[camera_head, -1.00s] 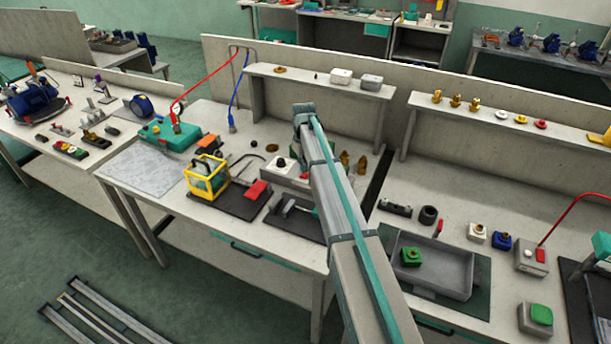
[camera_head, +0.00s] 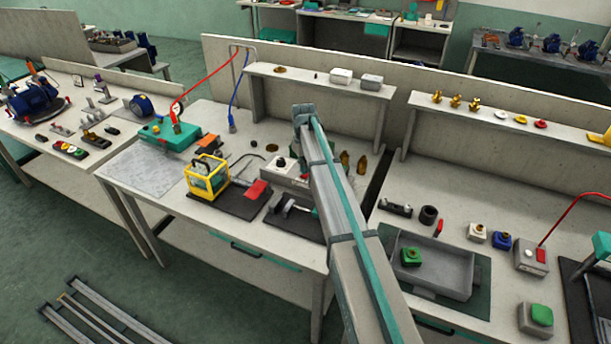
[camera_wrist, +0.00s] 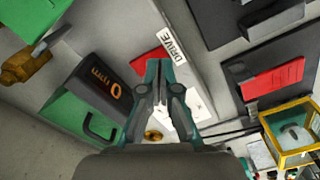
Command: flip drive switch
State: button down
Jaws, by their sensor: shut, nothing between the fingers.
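In the wrist view the DRIVE label (camera_wrist: 172,42) sits on a light grey housing. A red part (camera_wrist: 148,64) lies beside the label, partly hidden by my fingers; I cannot tell whether it is the switch lever or how it is set. My gripper (camera_wrist: 159,66) is shut and empty, its tips overlapping the red part and close to the label in the picture. Contact cannot be told. In the head view the grey box (camera_head: 272,173) with a dark knob stands on the middle bench, partly behind my arm, and my gripper is hidden.
A dark box with orange marking (camera_wrist: 108,88) and a green case with a handle (camera_wrist: 78,124) lie left of my fingers. A yellow-framed unit (camera_head: 207,181) and a red-topped part (camera_head: 257,190) stand nearby. A shelf (camera_head: 318,82) runs behind.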

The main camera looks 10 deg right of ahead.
jog(key=shift+f+b, duration=0.35)
jog(key=shift+f, duration=0.7)
dwell(0.5)
jog(key=shift+r, duration=0.1)
jog(key=shift+r+p, duration=1.7)
jog(key=shift+r, duration=1.75)
